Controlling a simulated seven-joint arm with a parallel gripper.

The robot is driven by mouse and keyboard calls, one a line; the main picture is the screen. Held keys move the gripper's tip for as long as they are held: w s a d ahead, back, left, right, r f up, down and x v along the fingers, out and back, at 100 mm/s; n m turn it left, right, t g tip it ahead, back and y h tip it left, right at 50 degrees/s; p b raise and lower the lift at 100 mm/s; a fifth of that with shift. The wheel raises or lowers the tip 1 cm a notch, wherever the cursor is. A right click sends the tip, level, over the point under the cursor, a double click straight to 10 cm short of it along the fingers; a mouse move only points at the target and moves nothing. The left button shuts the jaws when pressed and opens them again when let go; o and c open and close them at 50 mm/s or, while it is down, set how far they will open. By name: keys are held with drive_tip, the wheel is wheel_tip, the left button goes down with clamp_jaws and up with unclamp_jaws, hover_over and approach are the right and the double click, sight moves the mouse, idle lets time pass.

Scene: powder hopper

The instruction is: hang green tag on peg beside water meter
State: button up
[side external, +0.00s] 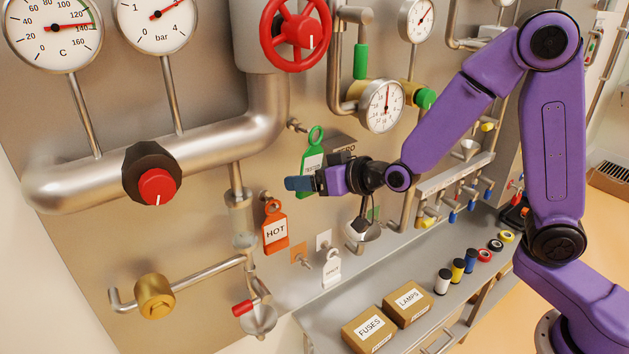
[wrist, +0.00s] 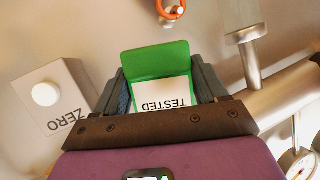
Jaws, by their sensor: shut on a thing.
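The green tag (side external: 314,150) reads TESTED and hangs upright with its ring at the top, in front of the wall panel. My gripper (side external: 300,184) is shut on the tag. In the wrist view the tag (wrist: 155,62) sits between both fingers with its label upside down, and its ring is out of sight. A bare peg (side external: 295,125) sticks out of the panel just left of the ring; the ring appears apart from it. A round dial on a brass body with a green cap (side external: 381,106), seemingly the water meter, is to the upper right.
A grey ZERO box (wrist: 47,97) is on the panel close to the tag. An orange HOT tag (side external: 275,230) and a white tag (side external: 331,269) hang below. Pipes (side external: 240,130) stand out at left. A shelf (side external: 400,262) with boxes and rolls lies lower right.

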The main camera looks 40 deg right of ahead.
drive_tip(key=shift+w+f, duration=0.1)
drive_tip(key=shift+w, duration=1.7)
drive_tip(key=shift+w+f, duration=0.5)
drive_tip(key=shift+w, duration=0.15)
drive_tip(key=o, duration=1.1)
drive_tip(key=shift+s, duration=0.1)
